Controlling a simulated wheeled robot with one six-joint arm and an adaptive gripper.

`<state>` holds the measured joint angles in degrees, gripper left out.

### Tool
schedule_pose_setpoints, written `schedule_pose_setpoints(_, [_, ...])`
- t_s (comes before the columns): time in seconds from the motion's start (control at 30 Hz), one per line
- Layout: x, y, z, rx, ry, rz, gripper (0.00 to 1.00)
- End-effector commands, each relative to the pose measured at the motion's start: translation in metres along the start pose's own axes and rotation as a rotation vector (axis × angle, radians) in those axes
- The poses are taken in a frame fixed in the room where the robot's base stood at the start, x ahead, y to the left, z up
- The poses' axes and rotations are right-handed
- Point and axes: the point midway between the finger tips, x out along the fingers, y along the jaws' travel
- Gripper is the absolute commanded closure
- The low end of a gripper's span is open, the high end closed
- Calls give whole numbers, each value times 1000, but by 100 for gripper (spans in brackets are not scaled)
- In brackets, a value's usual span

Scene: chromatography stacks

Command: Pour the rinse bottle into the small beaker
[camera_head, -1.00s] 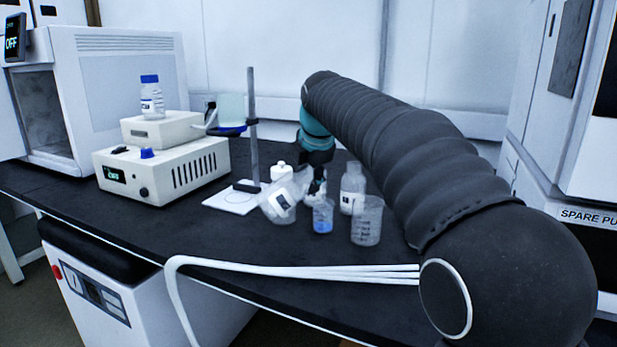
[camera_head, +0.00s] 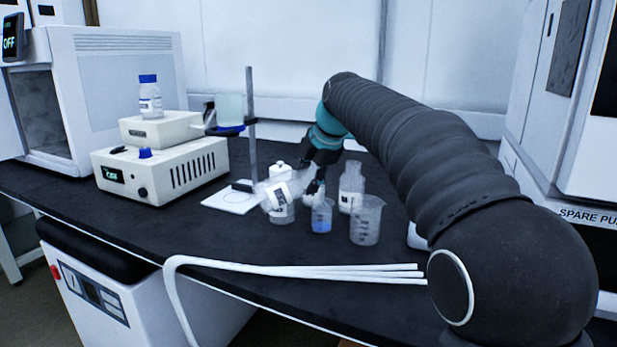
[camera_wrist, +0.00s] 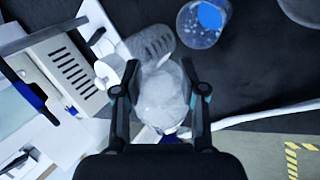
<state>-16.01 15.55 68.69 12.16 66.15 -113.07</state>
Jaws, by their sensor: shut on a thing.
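My gripper (camera_head: 312,187) is shut on a translucent bottle with a dark-marked white label, the rinse bottle (camera_head: 270,193). The bottle is tilted over, left of the small beaker (camera_head: 322,217), and held above the bench. In the wrist view its clear body (camera_wrist: 162,95) sits between my two fingers (camera_wrist: 160,92). The small beaker stands upright with blue liquid in it; it also shows in the wrist view (camera_wrist: 203,22), apart from the bottle. The bottle's mouth is not clear to see.
A larger clear beaker (camera_head: 367,222) and a clear bottle (camera_head: 351,187) stand right of the small beaker. A stand (camera_head: 251,130) rises at left. The bench front is clear apart from white tubing (camera_head: 300,269).

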Motion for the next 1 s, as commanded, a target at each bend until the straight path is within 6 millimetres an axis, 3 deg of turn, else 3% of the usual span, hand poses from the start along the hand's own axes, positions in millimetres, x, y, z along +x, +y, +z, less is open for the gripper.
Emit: schedule_pose_setpoints(1.0, [-2, 0, 2, 96, 156, 41, 100])
